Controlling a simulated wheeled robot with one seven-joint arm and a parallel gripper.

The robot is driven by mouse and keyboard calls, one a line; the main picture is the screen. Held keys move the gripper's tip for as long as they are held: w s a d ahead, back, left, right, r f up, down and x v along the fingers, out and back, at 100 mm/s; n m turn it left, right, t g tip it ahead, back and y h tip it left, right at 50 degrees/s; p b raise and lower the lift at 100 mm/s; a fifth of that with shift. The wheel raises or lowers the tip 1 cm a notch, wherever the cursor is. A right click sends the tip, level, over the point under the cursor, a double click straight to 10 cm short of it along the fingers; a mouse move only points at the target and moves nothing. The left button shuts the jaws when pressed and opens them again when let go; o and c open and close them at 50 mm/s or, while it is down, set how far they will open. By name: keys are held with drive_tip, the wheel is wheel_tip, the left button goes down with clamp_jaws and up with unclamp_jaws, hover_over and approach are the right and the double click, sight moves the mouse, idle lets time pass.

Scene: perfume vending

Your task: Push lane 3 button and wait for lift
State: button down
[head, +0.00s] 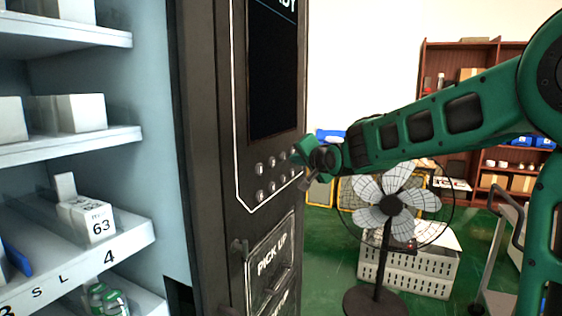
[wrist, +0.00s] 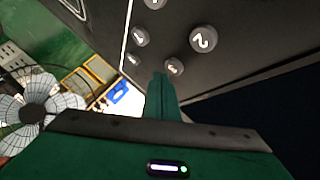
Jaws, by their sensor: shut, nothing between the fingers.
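The black vending machine front has a dark screen (head: 273,75) above two rows of round grey buttons (head: 260,170). In the wrist view a button marked 2 (wrist: 203,38) is clear. A smaller-looking button (wrist: 174,66) lies right by my fingertips, with its number hard to read. My gripper (head: 298,155) is shut and empty at the right end of the upper button row. Its closed fingers (wrist: 160,85) point at the panel. I cannot tell whether they touch the button. The fingers and arm hide the right end of the row in the head view.
A pick-up flap (head: 270,265) is below the buttons. Lit shelves (head: 70,150) with white boxes stand at the left. A standing fan (head: 390,205) and a white crate (head: 425,270) are behind my arm, with a brown shelf unit (head: 490,55) farther back.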

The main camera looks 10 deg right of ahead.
drive_tip(key=shift+a, duration=0.15)
idle(0.3)
drive_tip(key=shift+w+a, duration=0.1)
drive_tip(key=shift+a, duration=0.1)
drive_tip(key=shift+w+a, duration=0.25)
drive_tip(key=shift+a, duration=0.1)
idle(1.0)
drive_tip(key=shift+d, duration=0.1)
drive_tip(key=shift+s+d, duration=0.5)
drive_tip(key=shift+d, duration=0.1)
drive_tip(key=s+d, duration=0.1)
drive_tip(key=d, duration=0.1)
drive_tip(key=s+d, duration=0.2)
idle(0.5)
idle(0.5)
